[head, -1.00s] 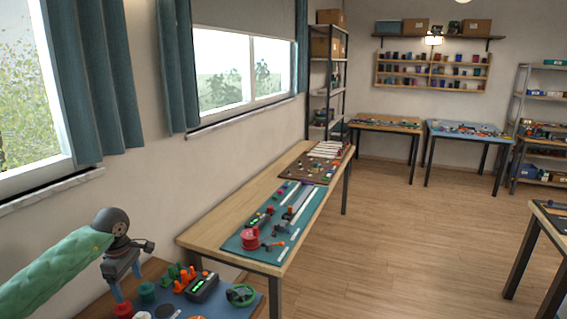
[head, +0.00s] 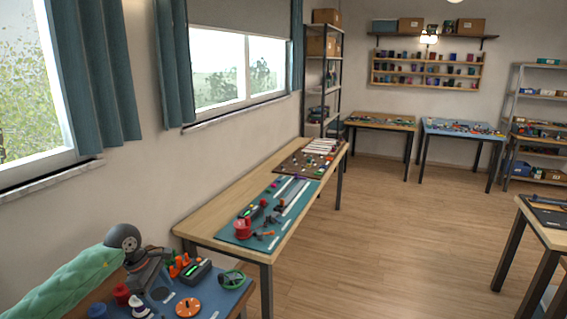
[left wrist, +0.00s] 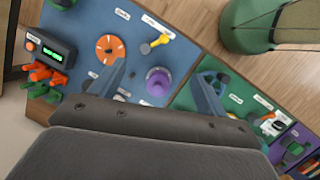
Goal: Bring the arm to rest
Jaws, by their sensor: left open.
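My left arm, in a green quilted sleeve, comes in at the lower left of the head view. Its dark left gripper (head: 154,291) is over the near table's blue mat (head: 218,300), close to the wall side. In the left wrist view the two blue-grey fingers (left wrist: 162,88) stand wide apart with nothing held between them. An orange dial-like disc (left wrist: 108,48) lies beside one finger, and a purple round piece (left wrist: 158,80) shows between the fingers, on the mat below. I cannot tell the fingertips' height above the mat. My right gripper is in neither view.
Near the gripper are a black box with a green display (head: 197,274), orange pegs (head: 180,264), a green ring (head: 232,279) and a red spool (head: 121,293). A long wooden table (head: 211,214) runs along the wall beyond. The floor (head: 400,240) to the right is clear.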

